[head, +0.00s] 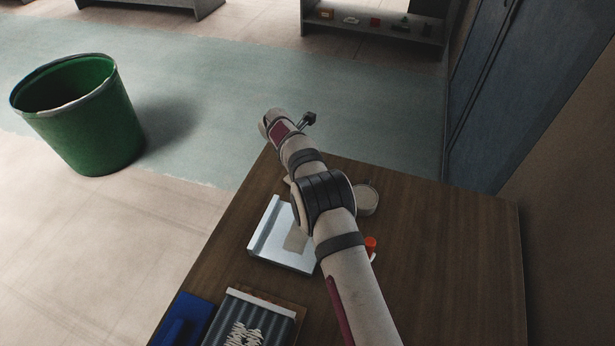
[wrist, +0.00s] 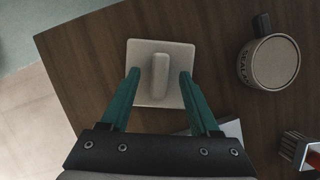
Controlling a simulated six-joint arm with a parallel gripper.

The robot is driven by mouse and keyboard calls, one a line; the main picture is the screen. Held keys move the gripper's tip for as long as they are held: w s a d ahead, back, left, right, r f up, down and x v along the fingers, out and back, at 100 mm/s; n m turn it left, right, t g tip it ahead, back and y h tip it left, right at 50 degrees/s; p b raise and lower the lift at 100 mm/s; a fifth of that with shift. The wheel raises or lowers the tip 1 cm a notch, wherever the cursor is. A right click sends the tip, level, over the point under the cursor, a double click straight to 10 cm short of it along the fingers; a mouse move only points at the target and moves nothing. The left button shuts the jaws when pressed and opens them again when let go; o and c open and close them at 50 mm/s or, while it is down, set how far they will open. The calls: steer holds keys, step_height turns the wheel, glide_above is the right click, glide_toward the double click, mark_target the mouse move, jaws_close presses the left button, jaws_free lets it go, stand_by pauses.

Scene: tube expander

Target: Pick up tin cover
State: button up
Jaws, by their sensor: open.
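A pale square plate with a raised upright grip, which looks like the tin cover (wrist: 147,92), lies on the wooden table in the wrist view. My gripper (wrist: 160,73) is open, with its green fingers either side of the grip and their tips over the plate's left and right edges. The fingers do not touch the grip, and their height above the plate is hard to judge. My arm hides most of the plate in the head view.
On the table (head: 450,260) are a silver tray (head: 268,248), an orange-capped item (head: 370,243), a dark ribbed box (head: 262,318) and a blue case (head: 185,318). The table's right side is clear. A green bin (head: 85,120) stands on the floor.

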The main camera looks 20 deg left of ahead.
steer(key=shift+f, duration=0.1)
jaws_close()
stand_by(0.4)
step_height(320, 180, up, 4)
steer(key=shift+w+r, duration=0.1)
steer(key=shift+r, duration=0.05)
steer(key=d+r, duration=0.6)
steer(key=d, duration=0.5)
steer(key=shift+d+r, duration=0.35)
